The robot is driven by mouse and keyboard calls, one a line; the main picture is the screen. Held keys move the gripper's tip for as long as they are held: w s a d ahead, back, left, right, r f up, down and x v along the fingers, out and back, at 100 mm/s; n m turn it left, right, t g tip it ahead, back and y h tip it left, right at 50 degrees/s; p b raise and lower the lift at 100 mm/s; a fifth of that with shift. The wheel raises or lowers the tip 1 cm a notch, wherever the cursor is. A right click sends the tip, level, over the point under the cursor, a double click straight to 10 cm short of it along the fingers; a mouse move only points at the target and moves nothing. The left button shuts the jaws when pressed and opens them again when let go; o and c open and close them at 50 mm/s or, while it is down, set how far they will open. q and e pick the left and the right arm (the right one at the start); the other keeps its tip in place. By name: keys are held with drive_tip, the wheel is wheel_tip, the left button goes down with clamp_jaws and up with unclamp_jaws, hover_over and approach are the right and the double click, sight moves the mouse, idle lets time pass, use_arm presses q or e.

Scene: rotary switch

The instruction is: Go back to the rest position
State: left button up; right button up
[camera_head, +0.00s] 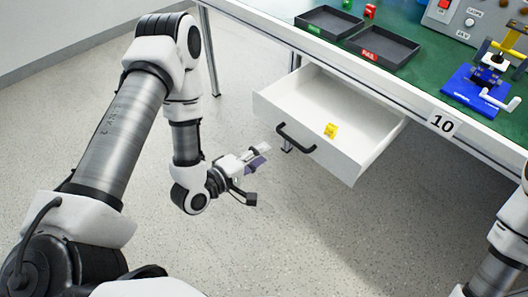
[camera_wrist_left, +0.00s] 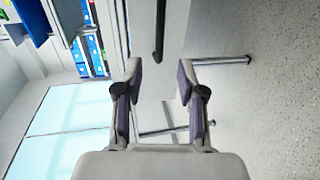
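My left gripper (camera_head: 261,155) is in front of the open white drawer (camera_head: 375,148), a little left of its black handle (camera_head: 296,138). In the left wrist view, the two fingers of my left gripper (camera_wrist_left: 158,76) stand apart with nothing between them. The dark handle (camera_wrist_left: 160,30) shows beyond the fingertips, apart from them. My right arm shows only in part at the right edge of the head view, and its gripper is out of the picture. A grey control box (camera_head: 456,17) with a red button and a knob stands on the green table, cut off by the top edge.
A yellow block (camera_head: 330,130) lies in the drawer, which juts out below the table (camera_head: 424,78). Two black trays (camera_head: 384,57) (camera_head: 329,12) and a blue-based device (camera_head: 477,91) are on the table. The floor (camera_head: 250,235) around my left gripper is clear.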

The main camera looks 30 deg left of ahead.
use_arm(q)
drive_tip(key=shift+f, duration=0.1)
drive_tip(key=s+d+f+m+g+y, duration=0.2)
drive_tip(key=s+f+m+g, duration=0.45)
drive_tip(key=s+f, duration=0.4)
drive_tip(key=s+a+f+m+g+y, duration=0.2)
drive_tip(key=s+f+m+g, duration=0.15)
drive_tip(key=s, duration=0.25)
drive_tip(key=s+a+f+m+g+y, duration=0.1)
drive_tip(key=s+a+f+m+g, duration=0.15)
drive_tip(key=s+g, duration=0.3)
wheel_tip(320, 180, up, 16)
drive_tip(key=m+p, duration=0.1)
drive_tip(key=p, duration=1.4)
drive_tip(key=shift+d+f+t, duration=0.25)
drive_tip(key=shift+d+t, duration=0.05)
drive_tip(key=shift+t, duration=0.15)
drive_tip(key=shift+s, duration=0.1)
